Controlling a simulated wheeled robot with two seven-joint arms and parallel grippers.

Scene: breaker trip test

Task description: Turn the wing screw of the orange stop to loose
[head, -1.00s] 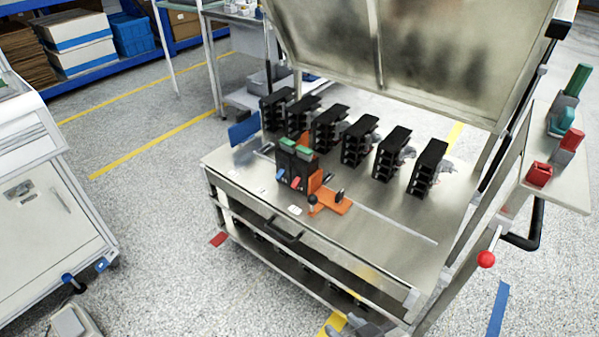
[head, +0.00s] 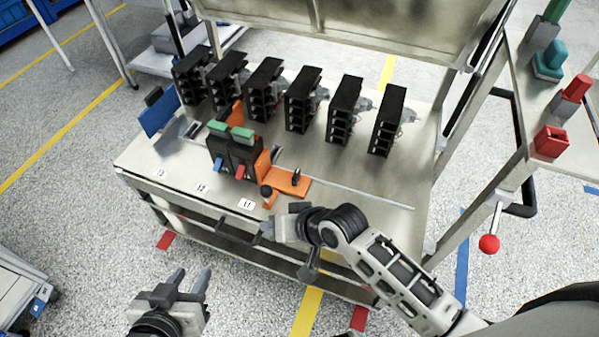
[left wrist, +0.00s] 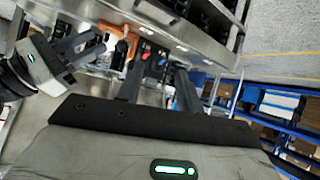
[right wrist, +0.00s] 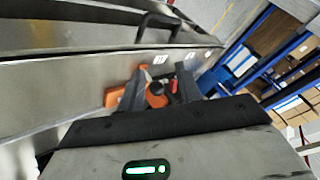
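The orange stop (head: 290,183) lies flat on the metal bench top, right of the black breaker block (head: 235,157). Two dark upright parts stand on it: a round knob (head: 266,191) at its left end and a thin wing-like piece (head: 296,177). I cannot tell surely which is the wing screw. My right gripper (head: 238,232) is at the bench's front edge, nearer me than the stop. In the right wrist view its open fingers (right wrist: 158,82) frame the orange knob end (right wrist: 156,95), apparently without holding it. My left gripper (head: 192,280) is open, empty and lower left, away from the bench.
Several black breaker modules (head: 303,100) stand in a row behind. A blue block (head: 158,112) stands at the left end. A raised metal panel (head: 350,25) rises at the back. A side shelf (head: 510,110) holds red and green parts. The bench's front handle (head: 235,235) is near my right gripper.

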